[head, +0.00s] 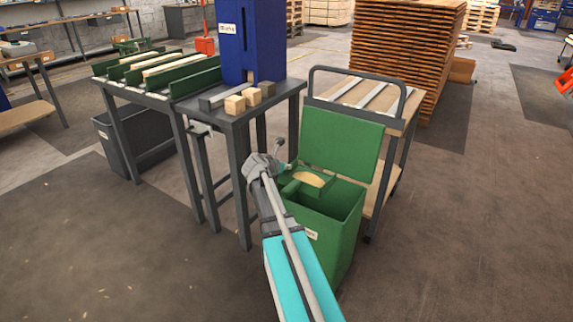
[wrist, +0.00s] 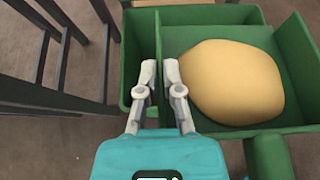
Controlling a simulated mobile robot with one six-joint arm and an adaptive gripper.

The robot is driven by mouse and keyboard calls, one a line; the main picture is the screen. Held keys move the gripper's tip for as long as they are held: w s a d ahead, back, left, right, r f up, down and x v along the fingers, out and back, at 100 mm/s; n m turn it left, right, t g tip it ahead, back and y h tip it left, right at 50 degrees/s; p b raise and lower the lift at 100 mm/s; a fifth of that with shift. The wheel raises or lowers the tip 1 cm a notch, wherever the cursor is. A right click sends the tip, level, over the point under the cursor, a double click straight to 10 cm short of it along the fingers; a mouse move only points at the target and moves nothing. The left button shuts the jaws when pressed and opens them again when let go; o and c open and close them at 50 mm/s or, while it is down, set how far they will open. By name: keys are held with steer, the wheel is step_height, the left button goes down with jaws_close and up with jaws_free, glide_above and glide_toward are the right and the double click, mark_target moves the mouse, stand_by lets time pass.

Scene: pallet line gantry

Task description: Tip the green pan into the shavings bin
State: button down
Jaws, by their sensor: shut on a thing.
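The green pan (head: 322,190) holds a rounded tan heap of shavings (head: 308,179) and sits at the back left of the green bin's opening, looking about level. In the wrist view the heap (wrist: 230,82) lies in the wide part of the pan (wrist: 297,62), right of a thin green wall. My gripper (wrist: 160,88) is shut on that wall, with a narrow green compartment to its left. In the head view my gripper is at the pan's left side, its fingertips partly hidden. The shavings bin (head: 335,250) stands with its green lid (head: 340,143) raised and its front opening dark.
A grey table (head: 225,112) with small wood blocks (head: 235,104) and a blue machine column (head: 250,40) stands left of the bin. A cart (head: 395,125) with a dark handle stands behind it. A wooden stack (head: 410,50) is farther back.

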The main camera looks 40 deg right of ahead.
mark_target(293, 162)
steer(key=shift+w+d+r+g+y+p, duration=0.15)
steer(key=shift+d+r+g+y+p, duration=0.25)
steer(key=shift+y+p, duration=0.7)
steer(key=shift+w+d+r+p, duration=0.1)
steer(key=shift+d+r+p, duration=0.15)
steer(key=shift+p, duration=0.55)
steer(key=shift+w+d+y+p, duration=0.1)
steer(key=shift+d+y+p, duration=0.15)
steer(key=shift+p, duration=0.3)
steer(key=shift+w+d+r+g+y+p, duration=0.25)
steer(key=shift+d+g+y+p, duration=0.25)
steer(key=shift+p, duration=0.4)
steer(key=shift+w+d+r+g+y+p, duration=0.1)
steer(key=shift+w+d+g+y+p, duration=0.15)
steer(key=shift+d+y+p, duration=0.35)
steer(key=shift+w+d+r+g+y+p, duration=0.15)
steer(key=shift+d+g+y+p, duration=0.15)
steer(key=shift+y+p, duration=0.5)
steer(key=shift+w+d+f+g+y+p, duration=0.2)
steer(key=shift+w+d+g+y, duration=0.1)
steer(key=shift+d+y, duration=0.4)
steer(key=shift+w+d+f+g+y+p, duration=0.15)
steer(key=shift+w+d+g+y, duration=0.1)
steer(key=shift+d+y, duration=0.45)
steer(key=shift+w+d+f+g+y+p, duration=0.2)
steer(key=shift+w+d+y, duration=0.1)
steer(key=shift+d+y, duration=0.4)
steer(key=shift+s, duration=0.15)
